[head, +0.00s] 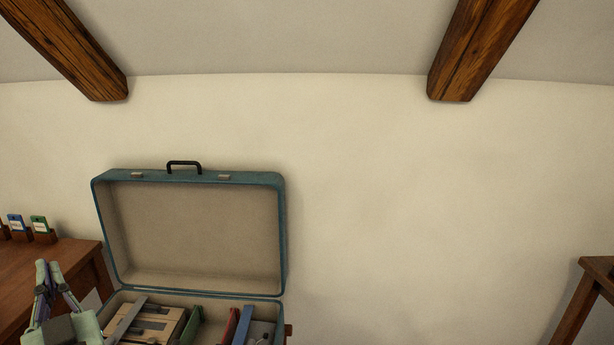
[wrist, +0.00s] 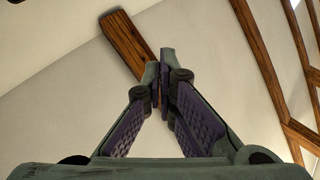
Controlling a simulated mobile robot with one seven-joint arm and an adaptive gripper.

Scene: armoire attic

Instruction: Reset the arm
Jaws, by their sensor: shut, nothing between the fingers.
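My gripper (head: 48,266) shows at the lower left of the head view, raised with its fingers pointing up. It is in front of the left wooden table and to the left of the open suitcase. In the wrist view my gripper (wrist: 164,72) has its two fingertips close together with nothing between them. Behind the fingers, the wrist view shows only the pale wall or ceiling and wooden beams. My lower arm is mostly out of view.
An open blue suitcase (head: 284,215) holds several boards and flat items. A wooden table (head: 62,262) at left bears small blue and green cards in holders. Another wooden table (head: 598,264) is at the right edge. Roof beams (head: 482,45) slope overhead. Bare wall fills the middle.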

